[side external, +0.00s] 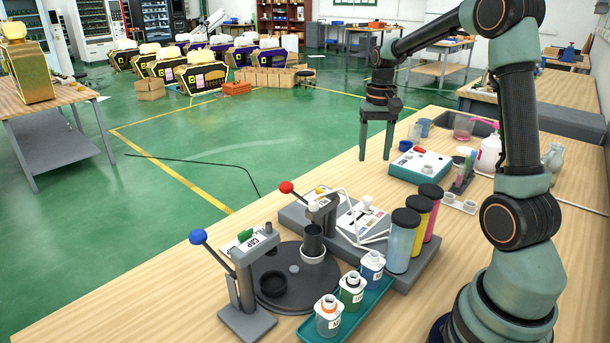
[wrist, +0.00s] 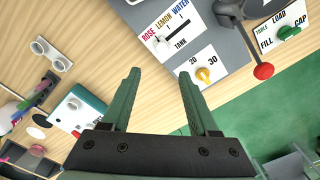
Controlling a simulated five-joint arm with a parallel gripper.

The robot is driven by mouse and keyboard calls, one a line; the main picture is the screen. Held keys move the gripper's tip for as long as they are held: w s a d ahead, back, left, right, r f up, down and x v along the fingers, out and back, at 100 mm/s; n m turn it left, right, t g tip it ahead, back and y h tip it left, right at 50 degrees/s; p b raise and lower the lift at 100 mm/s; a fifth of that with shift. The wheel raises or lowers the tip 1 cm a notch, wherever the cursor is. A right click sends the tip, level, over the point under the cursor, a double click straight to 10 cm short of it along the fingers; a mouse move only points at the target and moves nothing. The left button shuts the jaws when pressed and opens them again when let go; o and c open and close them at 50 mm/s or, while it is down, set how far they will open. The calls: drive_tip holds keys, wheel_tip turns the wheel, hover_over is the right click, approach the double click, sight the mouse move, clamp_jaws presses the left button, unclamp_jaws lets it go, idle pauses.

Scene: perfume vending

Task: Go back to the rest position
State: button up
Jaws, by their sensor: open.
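My gripper (side external: 377,140) hangs above the far edge of the wooden table (side external: 190,295), with its fingers pointing down. Its two green fingers also show in the wrist view (wrist: 158,98), spread apart with nothing between them. In the wrist view, the grey dispenser panel (wrist: 190,45) with the words ROSE, LEMON, WATER and a yellow knob (wrist: 203,76) lies beyond the fingers. In the side view, the gripper is apart from the white-topped teal box (side external: 420,165), which stands to its right.
The dark turntable (side external: 285,300) stands between a blue-knobbed press (side external: 245,280) and a red-knobbed lever (side external: 286,187). Three bottles stand in a teal tray (side external: 345,325). Tall blue, yellow and pink cylinders (side external: 402,240) stand behind. Cups and a pink-topped bottle (side external: 489,152) are at the right.

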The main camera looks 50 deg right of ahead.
drive_tip(key=s+a+r+n+t, duration=0.2)
drive_tip(key=a+n, duration=0.1)
drive_tip(key=a, duration=0.4)
drive_tip(key=s+a+r+n+t, duration=0.1)
drive_tip(key=s+a+r+n, duration=0.1)
drive_tip(key=a, duration=0.6)
drive_tip(key=s+a+r+n+t, duration=0.2)
drive_tip(key=s+a+n, duration=0.2)
drive_tip(key=a, duration=0.3)
drive_tip(key=shift+a+t, duration=0.2)
drive_tip(key=shift+t, duration=0.1)
